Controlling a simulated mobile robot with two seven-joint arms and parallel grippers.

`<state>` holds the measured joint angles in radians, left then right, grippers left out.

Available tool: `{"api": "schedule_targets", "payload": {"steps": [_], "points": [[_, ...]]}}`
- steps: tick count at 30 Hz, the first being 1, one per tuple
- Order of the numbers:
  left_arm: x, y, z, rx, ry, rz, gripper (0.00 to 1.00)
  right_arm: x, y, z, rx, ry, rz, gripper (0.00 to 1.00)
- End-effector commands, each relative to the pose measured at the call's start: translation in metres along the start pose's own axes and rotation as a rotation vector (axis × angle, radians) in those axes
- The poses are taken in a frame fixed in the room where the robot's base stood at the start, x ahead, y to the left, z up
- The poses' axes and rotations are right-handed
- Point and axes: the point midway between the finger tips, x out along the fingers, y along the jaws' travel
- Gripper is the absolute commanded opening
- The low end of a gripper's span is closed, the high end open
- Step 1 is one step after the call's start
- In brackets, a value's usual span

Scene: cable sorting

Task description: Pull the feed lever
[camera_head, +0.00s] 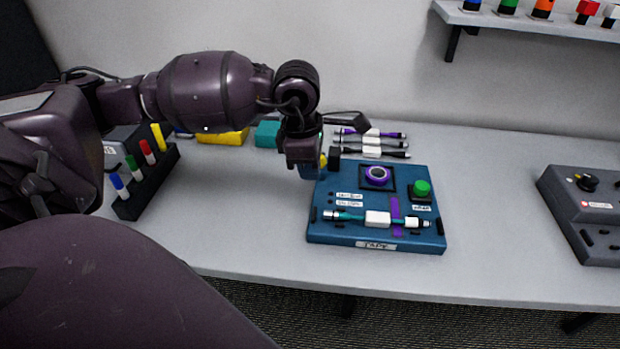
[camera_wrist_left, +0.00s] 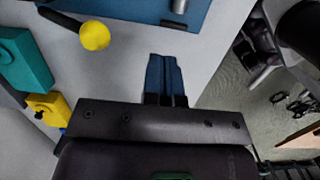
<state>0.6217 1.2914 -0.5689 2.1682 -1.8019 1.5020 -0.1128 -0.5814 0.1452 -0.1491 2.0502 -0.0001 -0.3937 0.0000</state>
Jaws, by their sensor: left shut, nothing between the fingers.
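The blue tape station (camera_head: 335,237) lies on the table with a "TAPE" label on its front. The feed lever's yellow ball knob (camera_head: 323,160) shows at the station's back left corner, partly hidden by my gripper. In the left wrist view the yellow knob (camera_wrist_left: 95,36) sits on the end of a black rod, beside the blue station (camera_wrist_left: 140,8). My left gripper (camera_head: 310,172) is at that corner, close to the knob. Its blue fingers (camera_wrist_left: 166,78) are together and empty, apart from the knob in the wrist view. My right gripper is not in view.
The station carries a purple tape roll (camera_head: 377,175), a green button (camera_head: 422,187) and a teal cable with a white tag (camera_head: 378,219). More cables (camera_head: 371,140) lie behind it. A marker rack (camera_head: 155,185) is at left, a grey box (camera_head: 590,205) at right.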

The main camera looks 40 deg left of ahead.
Motion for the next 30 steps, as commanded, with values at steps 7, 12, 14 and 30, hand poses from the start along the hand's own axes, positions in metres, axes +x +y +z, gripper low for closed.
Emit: {"api": "schedule_targets", "payload": {"steps": [7, 12, 14, 30], "points": [[-0.044, -0.021, 0.0, 0.001, -0.002, 0.005, 0.0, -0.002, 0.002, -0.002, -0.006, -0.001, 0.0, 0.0], [-0.061, -0.031, -0.001, 0.0, -0.001, 0.004, 0.0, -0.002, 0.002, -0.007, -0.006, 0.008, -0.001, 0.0], [-0.065, -0.033, -0.001, 0.0, -0.001, 0.003, 0.0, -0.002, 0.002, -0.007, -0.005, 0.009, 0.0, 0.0], [-0.069, -0.036, -0.001, -0.001, -0.001, 0.002, 0.0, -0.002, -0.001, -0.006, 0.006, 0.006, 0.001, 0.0]]}}
